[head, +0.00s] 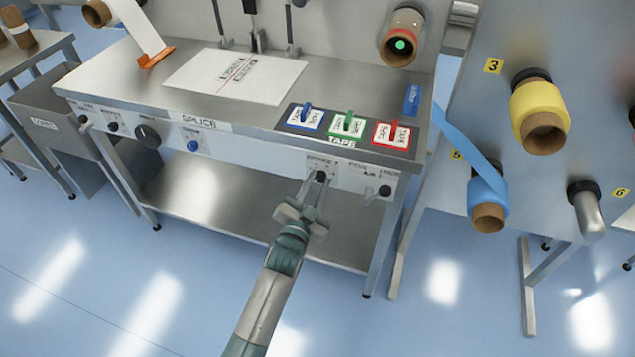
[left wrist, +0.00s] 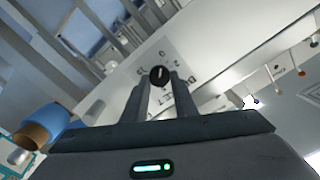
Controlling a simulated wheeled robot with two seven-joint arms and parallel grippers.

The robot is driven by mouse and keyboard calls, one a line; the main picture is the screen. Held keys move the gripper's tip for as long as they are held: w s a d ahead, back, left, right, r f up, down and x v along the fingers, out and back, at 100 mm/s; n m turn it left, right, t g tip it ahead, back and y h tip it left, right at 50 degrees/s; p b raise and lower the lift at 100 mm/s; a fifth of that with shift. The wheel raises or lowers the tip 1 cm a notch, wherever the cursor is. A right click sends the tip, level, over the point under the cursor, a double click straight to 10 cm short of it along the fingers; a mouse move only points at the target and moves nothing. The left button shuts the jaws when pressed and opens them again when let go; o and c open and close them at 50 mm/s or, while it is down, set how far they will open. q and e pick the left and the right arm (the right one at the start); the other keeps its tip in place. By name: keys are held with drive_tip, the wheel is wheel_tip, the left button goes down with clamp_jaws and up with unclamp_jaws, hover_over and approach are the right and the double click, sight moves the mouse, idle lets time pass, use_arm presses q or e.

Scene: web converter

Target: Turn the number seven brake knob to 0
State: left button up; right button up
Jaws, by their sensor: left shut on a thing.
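A small black knob (head: 321,175) sits on the white front panel of the steel splice table, below the tape dispensers. The printing around it is too small to read surely, so I cannot confirm its number. My left gripper (head: 316,186) reaches up from below and is shut on this knob. In the left wrist view the round knob (left wrist: 159,73) sits between the fingertips, with a short pale mark on its face, nearly upright and slightly tilted. Printed marks surround it on the white panel (left wrist: 178,60). My right gripper is not in view.
Another dark knob (head: 385,191) is to the right on the same panel. A large black knob (head: 148,136) and a blue button (head: 192,145) are to the left. A lower shelf (head: 230,200) lies under the panel. A stand with yellow (head: 540,103) and blue rolls (head: 486,190) is at right.

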use_arm(q)
drive_tip(key=shift+f, duration=0.1)
idle(0.4)
drive_tip(key=o, duration=1)
drive_tip(key=shift+o, duration=0.2)
drive_tip(key=shift+s, duration=0.1)
